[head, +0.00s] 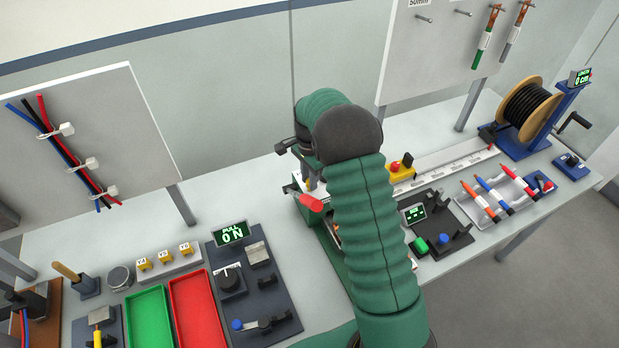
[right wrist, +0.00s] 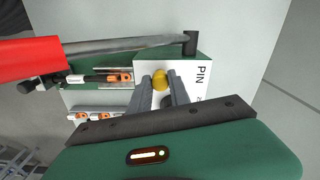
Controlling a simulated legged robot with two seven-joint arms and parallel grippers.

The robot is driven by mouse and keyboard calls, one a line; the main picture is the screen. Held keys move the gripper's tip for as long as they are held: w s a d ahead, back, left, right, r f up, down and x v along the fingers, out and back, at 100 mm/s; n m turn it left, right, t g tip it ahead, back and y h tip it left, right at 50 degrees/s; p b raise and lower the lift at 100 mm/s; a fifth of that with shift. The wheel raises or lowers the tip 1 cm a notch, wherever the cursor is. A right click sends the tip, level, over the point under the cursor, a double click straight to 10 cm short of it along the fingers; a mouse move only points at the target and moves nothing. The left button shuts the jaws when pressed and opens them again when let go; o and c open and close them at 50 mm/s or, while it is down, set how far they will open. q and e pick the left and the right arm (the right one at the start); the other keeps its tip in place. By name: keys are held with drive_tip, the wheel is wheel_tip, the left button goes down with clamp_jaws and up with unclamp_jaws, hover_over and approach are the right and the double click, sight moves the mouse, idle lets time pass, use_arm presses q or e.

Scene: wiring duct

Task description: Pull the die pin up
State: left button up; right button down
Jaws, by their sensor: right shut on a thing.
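The die pin (right wrist: 160,79) shows as a round yellow knob between my fingertips in the right wrist view. It stands at a white plate (right wrist: 200,80) lettered "PIN". My right gripper (right wrist: 165,90) is shut on this knob. I cannot tell whether the pin is raised or seated, as its shaft is hidden. In the head view my right gripper (head: 312,184) reaches down over the green press at mid-table, and my own green arm hides most of the press and the pin. My left gripper is not in view.
A red-handled lever (right wrist: 40,58) lies close to the gripper; its red grip also shows in the head view (head: 311,202). A pull tester (head: 262,280) and red tray (head: 198,308) stand to the left. A crimp station (head: 436,225) and wire spool (head: 528,108) stand to the right.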

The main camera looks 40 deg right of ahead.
drive_tip(key=shift+d+r, duration=0.1)
drive_tip(key=shift+d, duration=0.15)
wheel_tip(320, 180, up, 2)
drive_tip(key=shift+w+r+p, duration=0.1)
drive_tip(key=shift+r+p, duration=0.15)
drive_tip(key=shift+p, duration=0.8)
drive_tip(key=shift+w+d+f, duration=0.1)
drive_tip(key=c, duration=1.3)
unclamp_jaws()
drive_tip(key=shift+o, duration=0.5)
drive_tip(key=shift+f, duration=0.15)
